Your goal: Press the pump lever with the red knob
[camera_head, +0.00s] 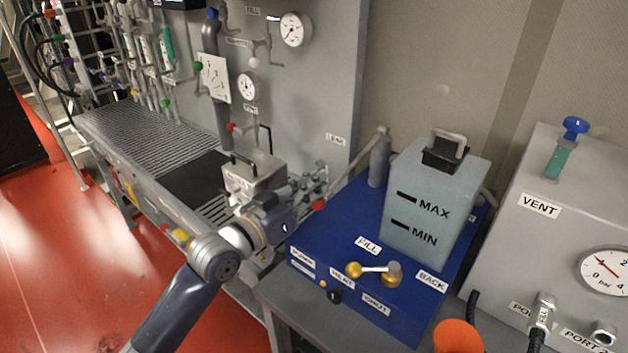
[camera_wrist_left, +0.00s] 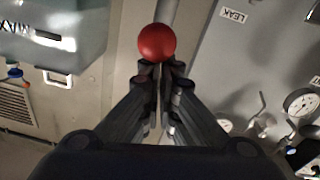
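The pump lever (camera_head: 352,167) is a grey rod sloping down to the left from the top of a grey pump cylinder (camera_head: 379,163) on the blue unit. Its red knob (camera_head: 319,204) is at the lever's low end, beside my left gripper (camera_head: 318,178). In the left wrist view the red knob (camera_wrist_left: 157,42) is just beyond the fingertips of my left gripper (camera_wrist_left: 163,72). The fingers are drawn nearly together with a thin gap and hold nothing. Whether they touch the knob I cannot tell. My right gripper is not in view.
The blue unit (camera_head: 335,212) carries a grey tank (camera_head: 425,215) marked MAX and MIN and a brass-knobbed valve (camera_head: 375,270). A grey box with a gauge (camera_head: 605,270) stands right. An orange object (camera_head: 458,337) is at the bottom. A panel with gauges (camera_head: 296,29) stands behind.

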